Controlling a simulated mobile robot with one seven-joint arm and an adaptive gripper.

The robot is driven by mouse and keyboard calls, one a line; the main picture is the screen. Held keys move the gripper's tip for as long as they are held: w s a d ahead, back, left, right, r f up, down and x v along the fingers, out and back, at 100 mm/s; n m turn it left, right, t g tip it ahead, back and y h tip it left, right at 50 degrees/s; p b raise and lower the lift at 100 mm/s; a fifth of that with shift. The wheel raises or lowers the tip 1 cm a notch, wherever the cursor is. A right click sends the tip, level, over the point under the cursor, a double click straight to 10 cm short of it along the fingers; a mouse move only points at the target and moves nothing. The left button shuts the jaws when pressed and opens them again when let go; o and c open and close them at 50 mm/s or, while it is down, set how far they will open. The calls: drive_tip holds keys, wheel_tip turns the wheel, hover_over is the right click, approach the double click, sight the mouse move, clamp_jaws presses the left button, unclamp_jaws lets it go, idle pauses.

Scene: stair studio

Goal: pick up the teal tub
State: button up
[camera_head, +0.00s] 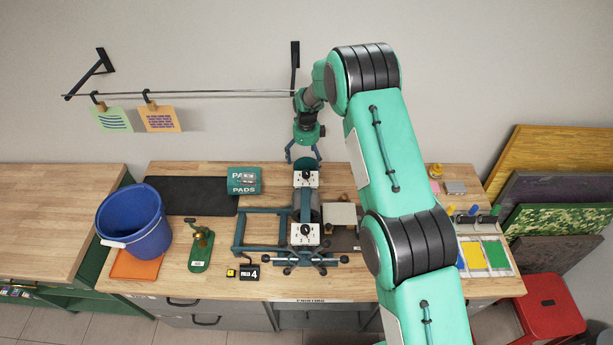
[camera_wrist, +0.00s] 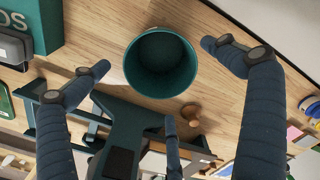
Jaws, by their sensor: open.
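The teal tub (camera_wrist: 160,66) is a round, open-topped, empty container standing upright on the wooden bench, at the upper middle of the wrist view. In the head view only part of the tub (camera_head: 304,164) shows, behind the press and just below my gripper (camera_head: 303,156). My gripper is open and empty. In the wrist view its fingers are spread, one to the left of the tub, one to the right and a third below it in the picture. I see no finger touching the tub.
A teal press (camera_head: 306,213) stands directly in front of the tub. A teal PADS box (camera_head: 243,181) is to the left, with a dark mat (camera_head: 192,194) beyond it. A blue bucket (camera_head: 135,225) stands farther left. A rail (camera_head: 200,94) with hanging cards runs along the wall.

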sight(307, 167)
drive_tip(key=shift+f, duration=0.15)
drive_tip(key=shift+f+p, duration=0.35)
drive_tip(key=shift+f, duration=2)
drive_tip(key=shift+c, duration=0.3)
drive_tip(key=c, duration=1.3)
